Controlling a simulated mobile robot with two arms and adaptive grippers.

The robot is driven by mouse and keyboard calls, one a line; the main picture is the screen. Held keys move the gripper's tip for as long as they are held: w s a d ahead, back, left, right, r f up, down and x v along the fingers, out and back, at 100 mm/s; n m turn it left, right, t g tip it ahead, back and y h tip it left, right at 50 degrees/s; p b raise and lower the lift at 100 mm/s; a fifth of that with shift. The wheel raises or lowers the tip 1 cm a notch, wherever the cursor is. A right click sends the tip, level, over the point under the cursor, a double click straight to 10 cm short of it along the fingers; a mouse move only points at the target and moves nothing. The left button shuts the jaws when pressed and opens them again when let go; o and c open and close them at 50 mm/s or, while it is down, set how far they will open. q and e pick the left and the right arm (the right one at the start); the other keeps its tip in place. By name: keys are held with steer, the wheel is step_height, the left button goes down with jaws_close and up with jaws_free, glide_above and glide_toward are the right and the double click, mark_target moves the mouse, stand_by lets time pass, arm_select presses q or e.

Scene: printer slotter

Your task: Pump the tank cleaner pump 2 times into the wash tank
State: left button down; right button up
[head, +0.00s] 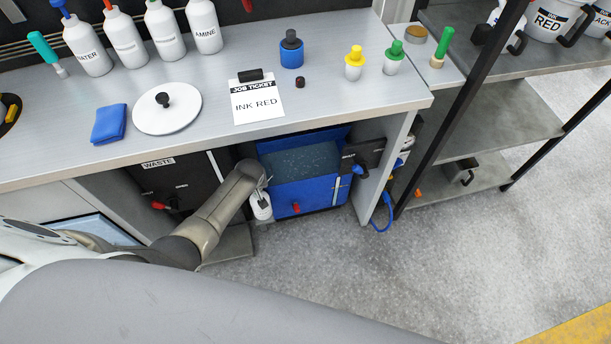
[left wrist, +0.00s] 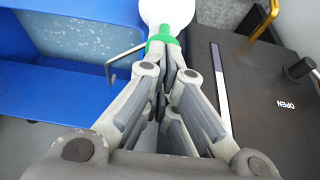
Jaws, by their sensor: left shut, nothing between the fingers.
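The wash tank (head: 305,196) is an open blue bin under the bench with speckled liquid inside. Its blue wall and liquid also show at the left of the left wrist view (left wrist: 85,85). A small white bottle (head: 261,207), apparently the tank cleaner, is at the tank's left side. In the left wrist view a white rounded part with a green collar (left wrist: 165,42) shows beyond my fingers. My left gripper (left wrist: 167,58) is shut and empty, its tips overlapping the collar; contact cannot be told. In the head view my wrist hides the fingers. My right gripper is out of view.
A black waste box (head: 160,181) stands left of the tank. The bench top (head: 330,115) above holds a job ticket (head: 257,103), a white disc (head: 166,112), a blue cloth (head: 109,124) and several bottles. Open grey floor (head: 420,270) lies at the right.

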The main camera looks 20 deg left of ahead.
arm_select(q)
steer(key=shift+f+b, duration=0.85)
steer(key=shift+f, duration=0.3)
steer(key=shift+r, duration=0.1)
steer(key=shift+r+p, duration=1.95)
steer(key=shift+p, duration=0.2)
step_height(320, 180, up, 6)
steer(key=p, duration=0.6)
